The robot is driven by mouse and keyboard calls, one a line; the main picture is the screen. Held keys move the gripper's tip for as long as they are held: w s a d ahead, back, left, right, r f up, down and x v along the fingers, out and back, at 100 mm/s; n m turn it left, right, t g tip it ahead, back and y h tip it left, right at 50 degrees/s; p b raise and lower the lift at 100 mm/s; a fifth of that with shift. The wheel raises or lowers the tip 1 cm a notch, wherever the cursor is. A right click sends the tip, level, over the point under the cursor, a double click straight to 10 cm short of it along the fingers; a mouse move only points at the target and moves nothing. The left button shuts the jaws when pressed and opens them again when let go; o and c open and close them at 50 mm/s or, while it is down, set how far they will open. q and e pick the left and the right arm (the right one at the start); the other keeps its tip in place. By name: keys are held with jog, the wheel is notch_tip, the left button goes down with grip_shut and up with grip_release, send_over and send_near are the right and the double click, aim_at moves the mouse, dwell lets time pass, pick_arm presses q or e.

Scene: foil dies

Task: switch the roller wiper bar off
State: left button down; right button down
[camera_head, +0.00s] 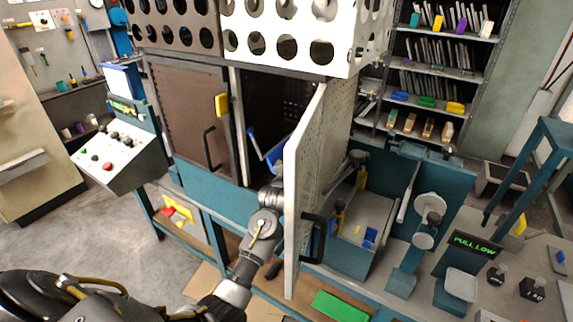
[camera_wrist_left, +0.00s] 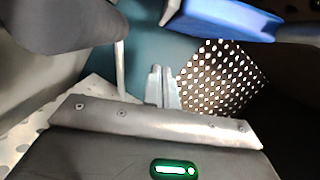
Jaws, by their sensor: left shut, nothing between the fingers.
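Inside the cabinet's open bay a blue bar-like part (camera_head: 262,150) shows beside the open door. A blue part (camera_wrist_left: 225,18) also shows at the top of the left wrist view. I cannot tell for sure whether either is the roller wiper bar or its switch. My left arm reaches up into the bay, and the door edge partly hides its end in the head view. In the left wrist view my left gripper (camera_wrist_left: 162,84) is shut and empty, below and left of the blue part and apart from it. My right gripper is not in view.
The perforated door (camera_head: 305,180) stands open just right of my left arm. A closed brown door (camera_head: 190,110) is on the left. A perforated white box (camera_head: 290,35) sits above. A button console (camera_head: 115,155) stands left; a PULL LOW sign (camera_head: 475,243) is at right.

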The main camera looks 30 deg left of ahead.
pick_arm(q)
jog(key=a, duration=0.1)
jog(key=a+f, duration=0.1)
jog(key=a+p, duration=0.1)
jog(key=shift+a+f, duration=0.3)
jog(key=shift+f, duration=0.05)
jog(key=shift+s, duration=0.1)
jog(key=shift+a+f+m+b, duration=0.25)
jog(key=shift+a+m+b, duration=0.05)
jog(key=shift+m, duration=0.3)
